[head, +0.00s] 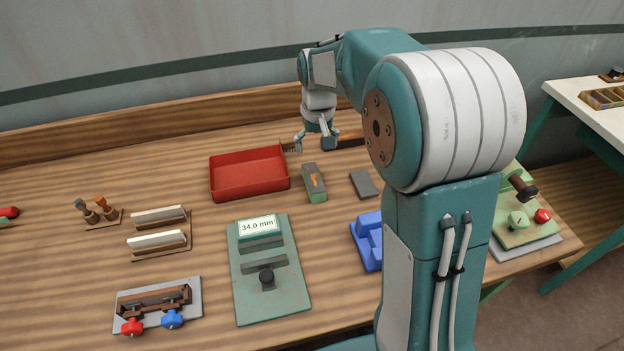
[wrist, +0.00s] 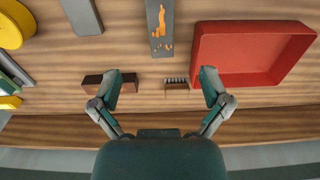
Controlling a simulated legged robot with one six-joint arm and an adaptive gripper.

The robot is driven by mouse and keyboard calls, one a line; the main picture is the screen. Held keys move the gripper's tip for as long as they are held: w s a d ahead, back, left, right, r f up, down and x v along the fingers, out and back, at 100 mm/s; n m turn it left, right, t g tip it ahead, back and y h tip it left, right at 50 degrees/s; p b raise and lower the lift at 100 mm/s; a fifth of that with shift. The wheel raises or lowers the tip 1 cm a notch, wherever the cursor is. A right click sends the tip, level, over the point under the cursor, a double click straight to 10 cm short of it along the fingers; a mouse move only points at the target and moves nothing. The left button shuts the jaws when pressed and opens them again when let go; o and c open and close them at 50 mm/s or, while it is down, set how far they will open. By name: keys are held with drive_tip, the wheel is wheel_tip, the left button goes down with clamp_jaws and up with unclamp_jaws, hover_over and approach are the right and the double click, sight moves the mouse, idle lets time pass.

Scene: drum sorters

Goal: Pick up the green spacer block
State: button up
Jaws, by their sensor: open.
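The only block showing green near my gripper is an oblong one (head: 318,197) with green sides, a dark grey top and an orange smear. It lies between the red tray and a flat grey piece. In the wrist view the block (wrist: 154,30) shows its grey top and orange smear at the top centre, its far end cut off. My gripper (head: 315,142) is open and empty, above the back of the bench. In the wrist view my gripper (wrist: 161,80) has its fingers wide apart, and the block lies beyond the fingertips, roughly in line with the gap.
The red tray (head: 221,188) stands left of the block; the grey piece (head: 362,184) lies right. A dark wooden block (wrist: 97,83) and a small comb-like piece (wrist: 176,86) lie near my fingertips. A green gauge plate (head: 290,296) and blue fixture (head: 368,240) stand in front.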

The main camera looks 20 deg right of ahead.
drive_tip(key=w+f, duration=0.1)
drive_tip(key=f, duration=0.1)
hover_over(314, 177)
drive_tip(key=a, duration=0.2)
drive_tip(key=f, duration=0.4)
drive_tip(key=shift+d+f, duration=0.25)
drive_tip(key=shift+f, duration=0.35)
drive_tip(key=shift+d+f, duration=0.3)
drive_tip(key=f, duration=0.2)
drive_tip(key=d+f, duration=0.1)
drive_tip(key=f, duration=0.1)
drive_tip(key=shift+d+f, duration=0.15)
drive_tip(key=shift+f, duration=0.1)
drive_tip(key=shift+a+f, duration=0.15)
drive_tip(key=shift+a, duration=0.35)
drive_tip(key=shift+d, duration=0.3)
clamp_jaws()
